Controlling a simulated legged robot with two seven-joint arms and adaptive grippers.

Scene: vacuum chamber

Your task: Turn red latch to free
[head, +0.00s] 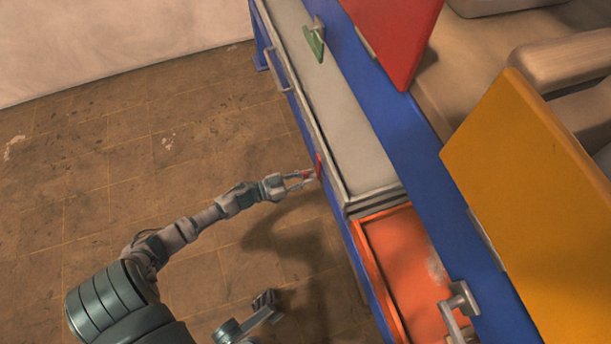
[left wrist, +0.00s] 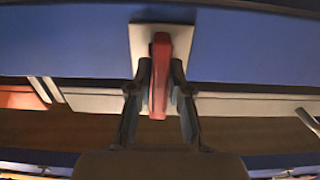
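The red latch (head: 319,167) sits on the blue side face of the long cabinet, at the middle of the head view. In the left wrist view the red latch (left wrist: 160,72) is a narrow upright bar on a pale square plate (left wrist: 140,42). My left gripper (head: 303,180) reaches it from the left. In the left wrist view its two fingers (left wrist: 160,80) stand one on each side of the latch. The fingertips look closed against its sides, and the latch's lower end shows between them.
An orange tray (head: 400,262) lies right of the latch. A metal handle (head: 278,70) is farther along the blue side, and a green latch (head: 314,42) is on top. Red (head: 395,35) and yellow (head: 530,190) panels stand at right. The tiled floor (head: 130,140) at left is clear.

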